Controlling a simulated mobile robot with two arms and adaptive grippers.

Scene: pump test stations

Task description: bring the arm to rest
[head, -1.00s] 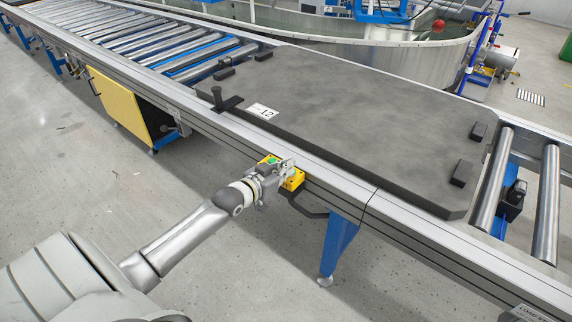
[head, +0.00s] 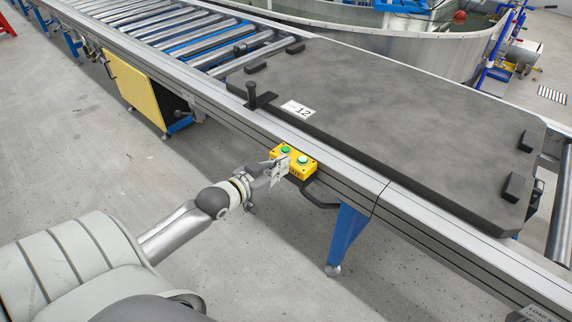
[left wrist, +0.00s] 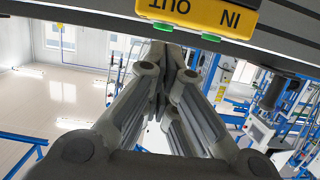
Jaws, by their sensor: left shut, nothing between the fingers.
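My left gripper (head: 280,169) is shut and empty in the head view, at the near side of the conveyor. It is close beside a yellow button box (head: 304,169) with two green buttons; I cannot tell whether it touches. In the left wrist view the closed fingers (left wrist: 165,75) point toward the box (left wrist: 205,14), which is marked IN and OUT and shows at the top edge. My left arm reaches in from the lower left in the head view. My right gripper is not in view.
A dark grey pallet plate (head: 400,125) labelled 12 lies on the roller conveyor (head: 170,35). A black handle (head: 320,200) and a blue leg (head: 347,238) are under the rail near the gripper. A yellow panel (head: 133,90) stands left. The floor in front is clear.

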